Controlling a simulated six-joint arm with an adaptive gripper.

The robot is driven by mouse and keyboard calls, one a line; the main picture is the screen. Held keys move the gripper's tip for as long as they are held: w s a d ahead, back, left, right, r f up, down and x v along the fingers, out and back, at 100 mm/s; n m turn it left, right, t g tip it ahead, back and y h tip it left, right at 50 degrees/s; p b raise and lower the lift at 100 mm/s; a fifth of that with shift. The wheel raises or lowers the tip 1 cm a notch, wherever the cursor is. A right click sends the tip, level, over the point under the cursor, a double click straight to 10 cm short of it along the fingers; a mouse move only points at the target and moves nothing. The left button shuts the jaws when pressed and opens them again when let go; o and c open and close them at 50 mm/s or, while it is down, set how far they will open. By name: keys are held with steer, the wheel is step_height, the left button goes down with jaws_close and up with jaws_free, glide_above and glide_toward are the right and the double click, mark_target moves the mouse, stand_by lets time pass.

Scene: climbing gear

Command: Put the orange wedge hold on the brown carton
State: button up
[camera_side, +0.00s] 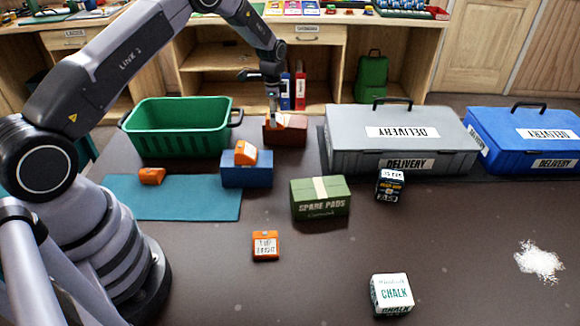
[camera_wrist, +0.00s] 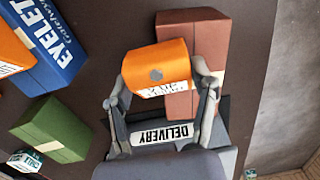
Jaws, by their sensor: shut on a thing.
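My gripper (camera_side: 272,117) is shut on an orange wedge hold (camera_wrist: 158,66). The hold has a round bolt hole and a white label, and it sits between both fingers in the wrist view. The brown carton (camera_side: 291,135) stands at the back of the table, right of the green basket. The hold is at the left part of the carton's top; I cannot tell whether it touches. In the wrist view the hold covers part of the carton (camera_wrist: 208,45) and overhangs its left edge.
Another orange hold (camera_side: 246,153) sits on a blue box (camera_side: 246,176). More orange pieces lie on the teal mat (camera_side: 190,205) and the dark table. A green basket (camera_side: 180,130), grey case (camera_side: 400,150) and green box (camera_side: 320,198) stand around the carton.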

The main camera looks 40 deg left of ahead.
steer(key=shift+f, duration=0.15)
steer(key=o, duration=1.2)
steer(key=shift+c, duration=0.2)
